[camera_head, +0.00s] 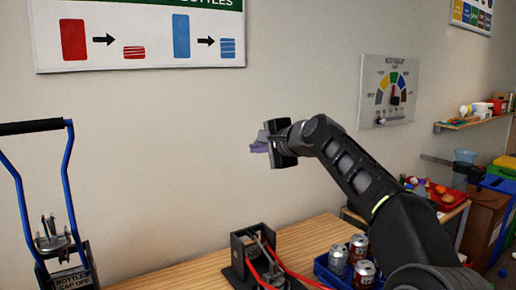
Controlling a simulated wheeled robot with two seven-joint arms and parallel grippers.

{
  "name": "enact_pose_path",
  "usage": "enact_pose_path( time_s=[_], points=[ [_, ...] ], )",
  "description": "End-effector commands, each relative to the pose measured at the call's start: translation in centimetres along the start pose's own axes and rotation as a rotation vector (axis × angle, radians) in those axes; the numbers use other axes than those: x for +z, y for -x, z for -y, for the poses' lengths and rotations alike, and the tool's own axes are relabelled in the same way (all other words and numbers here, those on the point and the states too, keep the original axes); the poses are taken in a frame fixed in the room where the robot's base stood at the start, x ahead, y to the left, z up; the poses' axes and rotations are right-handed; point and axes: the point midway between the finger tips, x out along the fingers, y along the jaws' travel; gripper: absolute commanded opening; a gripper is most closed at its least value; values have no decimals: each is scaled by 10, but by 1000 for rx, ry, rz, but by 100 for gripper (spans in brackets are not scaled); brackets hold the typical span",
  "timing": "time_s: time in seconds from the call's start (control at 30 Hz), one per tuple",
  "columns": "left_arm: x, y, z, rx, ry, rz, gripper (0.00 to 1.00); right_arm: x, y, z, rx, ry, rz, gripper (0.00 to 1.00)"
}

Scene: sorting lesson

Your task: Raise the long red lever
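The long red lever (293,273) belongs to a dark metal can press (240,262) on the wooden table. Its red bars run low from the press toward the bottom edge, where they leave the picture. The lever's far end is hidden or out of view. My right gripper (259,146) is high above the press, in front of the wall and well apart from the lever. Its fingers are small and seen at an angle, so I cannot tell whether they are open. My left gripper is not in view.
A blue crate (321,269) with several cans (359,247) stands right of the press. A blue-framed bottle press with a black handle (32,127) is at the left. The wooden table (190,274) is bare left of the can press.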

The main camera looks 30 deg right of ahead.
Motion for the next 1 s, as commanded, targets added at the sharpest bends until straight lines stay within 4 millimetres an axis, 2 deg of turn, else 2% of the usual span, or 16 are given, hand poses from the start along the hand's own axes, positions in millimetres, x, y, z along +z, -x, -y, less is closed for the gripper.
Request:
enact_pose_path(
  time_s=[0.77,1.0],
  points=[
    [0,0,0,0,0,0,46,0,0,0,0,0,0,0],
    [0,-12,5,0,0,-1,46,0,-7,-16,1,1,1,0]
  ],
)
